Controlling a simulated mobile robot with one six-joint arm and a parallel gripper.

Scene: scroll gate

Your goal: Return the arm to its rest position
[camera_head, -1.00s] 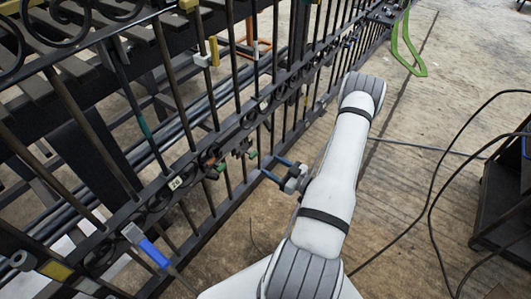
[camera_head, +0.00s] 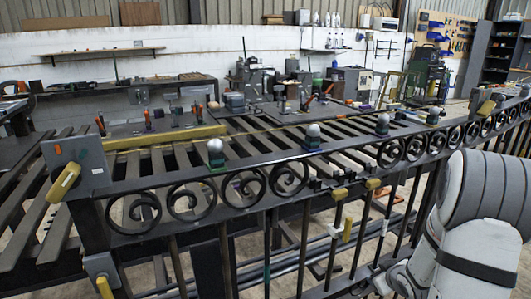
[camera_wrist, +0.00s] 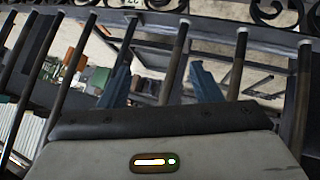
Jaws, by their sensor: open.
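My white arm (camera_head: 470,235) shows at the right edge of the head view, beside the near face of the dark scroll gate (camera_head: 240,222). My gripper shows in the wrist view (camera_wrist: 160,66) with its two blue fingers spread apart. Nothing is held between them. Gate bars and scrolls fill the wrist view around the fingers, and one bar (camera_wrist: 175,62) shows between them in the picture. I cannot tell how far the fingertips are from that bar. In the head view the gripper itself is not clearly visible.
Yellow clamps (camera_head: 340,193) sit on the gate. A grey plate with a yellow handle (camera_head: 64,182) is at its left end. A slatted bench (camera_head: 190,165) stands behind the gate. Workbenches with machines (camera_head: 430,78) line the back wall.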

